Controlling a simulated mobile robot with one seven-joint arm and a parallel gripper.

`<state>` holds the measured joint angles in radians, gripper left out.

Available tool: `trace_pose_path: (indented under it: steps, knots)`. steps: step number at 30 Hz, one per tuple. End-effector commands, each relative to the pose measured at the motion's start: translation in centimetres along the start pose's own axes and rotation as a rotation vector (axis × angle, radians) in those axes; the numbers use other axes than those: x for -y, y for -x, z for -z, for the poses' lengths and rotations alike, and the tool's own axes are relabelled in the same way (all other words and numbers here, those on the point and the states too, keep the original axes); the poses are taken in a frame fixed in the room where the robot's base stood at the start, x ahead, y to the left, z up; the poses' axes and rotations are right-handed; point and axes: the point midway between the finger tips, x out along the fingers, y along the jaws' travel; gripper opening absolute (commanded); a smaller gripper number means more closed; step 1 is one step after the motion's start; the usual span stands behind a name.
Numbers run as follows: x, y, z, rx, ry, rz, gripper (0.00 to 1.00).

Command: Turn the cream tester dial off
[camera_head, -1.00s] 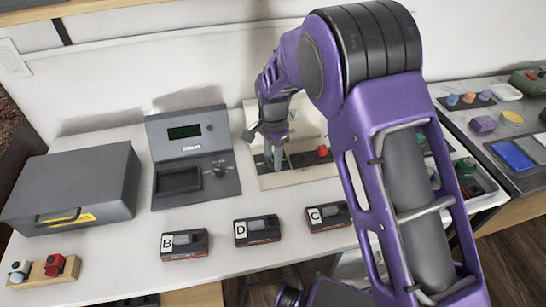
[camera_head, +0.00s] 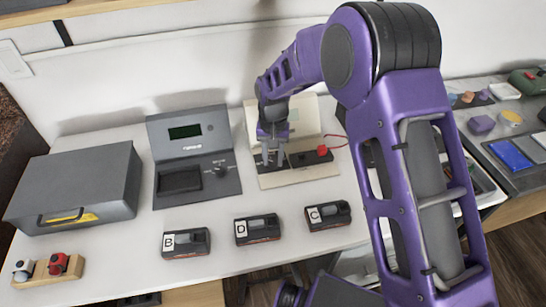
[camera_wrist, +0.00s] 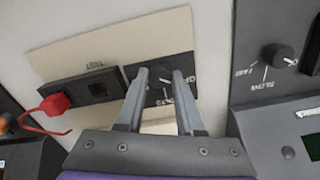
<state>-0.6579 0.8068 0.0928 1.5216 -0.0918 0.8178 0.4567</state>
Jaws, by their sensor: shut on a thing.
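The cream tester (camera_head: 290,180) stands at the back middle of the bench, and its cream panel also shows in the wrist view (camera_wrist: 75,55). Its black dial (camera_wrist: 160,71) sits on a dark plate with white lettering partly covered by my fingers. My gripper (camera_wrist: 158,78) points down at this dial, one finger on each side, and is shut on it. In the head view my gripper (camera_head: 271,155) hides the dial. I cannot read the dial's pointer setting clearly.
A red plug (camera_head: 322,150) with a red wire sits on the cream tester. A grey tester (camera_head: 195,150) with its own dial (camera_wrist: 278,57) stands close beside. Labelled modules B (camera_head: 186,242), D (camera_head: 257,229) and C (camera_head: 328,215) lie in front. A grey box (camera_head: 80,180) is at left.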

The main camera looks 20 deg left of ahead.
Motion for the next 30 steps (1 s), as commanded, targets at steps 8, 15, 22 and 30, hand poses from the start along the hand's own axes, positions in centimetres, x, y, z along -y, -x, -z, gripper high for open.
trace_pose_path:
  steps: [8,15,22,30]
  knots:
    - [0.0,0.08,0.06,-0.002,0.064,0.001,0.0]
    - [0.02,0.07,0.06,-0.002,0.074,0.001,0.0]
    - [0.02,0.08,0.06,-0.002,0.074,0.0,0.42]
    - [0.01,0.04,0.03,-0.001,0.072,0.0,0.66]
